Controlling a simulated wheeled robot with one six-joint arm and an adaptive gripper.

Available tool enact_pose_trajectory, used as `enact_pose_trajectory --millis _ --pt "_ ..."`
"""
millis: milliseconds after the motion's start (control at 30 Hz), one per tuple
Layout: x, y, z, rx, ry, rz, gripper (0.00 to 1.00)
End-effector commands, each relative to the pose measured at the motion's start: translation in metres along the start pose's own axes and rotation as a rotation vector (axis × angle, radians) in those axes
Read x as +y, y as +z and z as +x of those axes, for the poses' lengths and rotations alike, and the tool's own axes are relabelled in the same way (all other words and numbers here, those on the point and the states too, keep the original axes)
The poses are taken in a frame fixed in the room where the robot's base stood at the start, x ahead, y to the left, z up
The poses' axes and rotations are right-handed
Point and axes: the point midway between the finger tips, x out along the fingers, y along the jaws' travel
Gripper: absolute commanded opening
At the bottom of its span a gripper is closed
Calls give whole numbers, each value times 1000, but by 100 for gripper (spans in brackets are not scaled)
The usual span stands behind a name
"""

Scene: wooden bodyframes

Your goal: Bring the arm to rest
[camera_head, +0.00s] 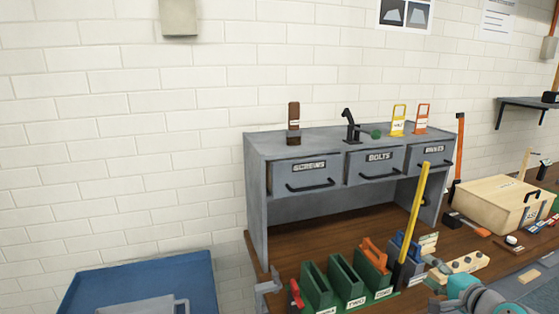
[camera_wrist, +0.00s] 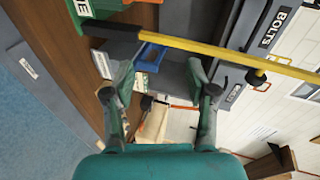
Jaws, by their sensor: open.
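My gripper (camera_wrist: 160,78) is open in the wrist view, its two fingers well apart with nothing held between them. Past the fingertips lie a blue item (camera_wrist: 148,56) and a yellow bar with a black end (camera_wrist: 200,47), which crosses the view. I cannot tell how close the fingers are to them. In the head view, a teal part of my arm (camera_head: 470,290) shows at the bottom right, above the bench. My fingertips cannot be made out there.
A grey cabinet (camera_head: 257,200) with labelled drawers stands on the wooden bench (camera_head: 310,236). In front are green holders (camera_head: 315,283) and an upright yellow bar (camera_head: 415,210). A wooden box (camera_head: 490,205) sits right. A blue surface (camera_head: 90,290) is lower left.

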Motion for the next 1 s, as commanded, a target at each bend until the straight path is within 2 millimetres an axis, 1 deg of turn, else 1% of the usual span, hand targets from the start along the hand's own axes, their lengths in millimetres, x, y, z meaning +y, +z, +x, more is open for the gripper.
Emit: enact_pose_trajectory --millis 33,100,267,400,467,567,700,867,1000 --pt "22 15 1 9 8 -12 57" --pt "46 30 -1 29 14 -38 57" --pt "98 67 -10 73 33 -105 57" --pt "138 99 -25 108 53 -174 57" --pt "155 113 -34 121 63 -206 57" --pt "181 135 -50 142 80 -263 57" --pt "212 165 -78 169 103 -352 57" --pt "241 197 -116 192 130 -463 57" --pt "260 223 -153 206 150 -567 57"
